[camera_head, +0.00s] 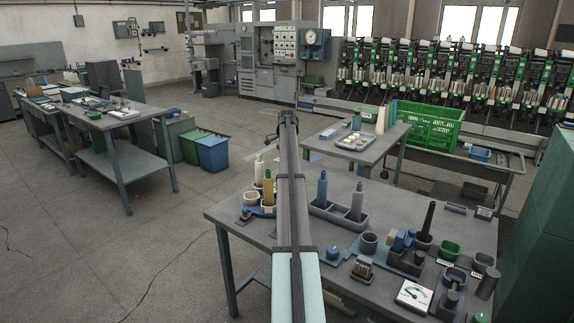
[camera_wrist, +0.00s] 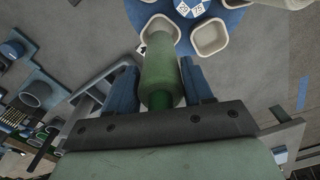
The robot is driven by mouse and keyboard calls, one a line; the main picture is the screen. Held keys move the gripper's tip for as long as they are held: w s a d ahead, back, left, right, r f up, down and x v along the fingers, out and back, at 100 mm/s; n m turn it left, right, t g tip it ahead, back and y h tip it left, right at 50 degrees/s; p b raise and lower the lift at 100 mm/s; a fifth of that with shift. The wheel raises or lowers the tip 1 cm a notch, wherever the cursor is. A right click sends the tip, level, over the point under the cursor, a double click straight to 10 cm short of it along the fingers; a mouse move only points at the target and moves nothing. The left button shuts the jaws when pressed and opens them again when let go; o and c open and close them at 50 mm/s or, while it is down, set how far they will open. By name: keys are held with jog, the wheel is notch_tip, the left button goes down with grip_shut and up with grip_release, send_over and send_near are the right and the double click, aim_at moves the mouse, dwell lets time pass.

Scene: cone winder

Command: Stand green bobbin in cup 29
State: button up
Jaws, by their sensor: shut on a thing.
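In the wrist view, my gripper (camera_wrist: 158,72) is shut on the green bobbin (camera_wrist: 158,50), with one blue finger on each side. The bobbin's far end overlaps a cream cup (camera_wrist: 161,20) on a round blue stand (camera_wrist: 236,16); I cannot tell whether it is inside the cup or above it. Another cream cup (camera_wrist: 210,37) stands to the right and looks empty. In the head view, the blue stand (camera_head: 262,213) is at the table's left, partly behind my arm. The gripper and green bobbin are hidden there.
A yellow bobbin (camera_head: 268,188) and a cream bobbin (camera_head: 259,170) stand at the blue stand. Right of my arm, a grey-blue tray (camera_head: 340,221) holds two upright bobbins. Several cups, blocks and a gauge (camera_head: 413,295) crowd the table's right. Its front left (camera_head: 255,238) is clear.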

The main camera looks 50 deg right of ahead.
jog(key=shift+f, duration=0.15)
jog(key=shift+f, duration=2.5)
dwell(0.7)
jog(key=o, duration=1)
jog(key=shift+o, duration=0.2)
notch_tip(320, 180, up, 14)
jog(key=shift+f, duration=0.1)
